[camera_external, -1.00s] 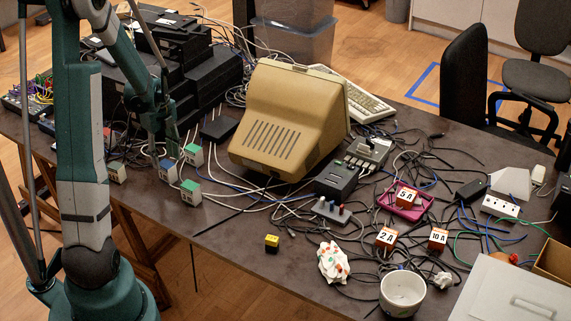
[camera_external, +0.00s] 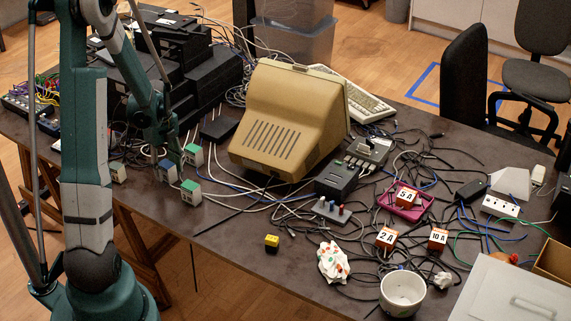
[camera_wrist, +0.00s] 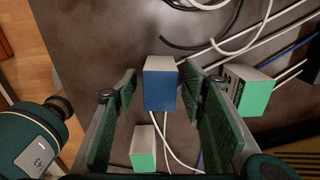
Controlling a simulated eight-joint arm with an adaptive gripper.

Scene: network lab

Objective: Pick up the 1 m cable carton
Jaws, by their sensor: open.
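Several small white cartons with coloured ends stand on the dark table. The blue-ended carton (camera_external: 167,172) is at my gripper; in the wrist view it also shows (camera_wrist: 161,88) between my fingers. One green-ended carton (camera_wrist: 254,94) stands to its right in the wrist view, outside the right finger. Another green-ended carton (camera_wrist: 143,150) shows at the bottom. I cannot read a length on any, so I cannot tell which is 1 m. My gripper (camera_wrist: 160,76) is open, its fingers on either side of the blue-ended carton.
White and black cables (camera_wrist: 212,45) run close around the cartons. A stack of black devices (camera_external: 205,75) stands behind, and a beige monitor (camera_external: 285,120) to the right.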

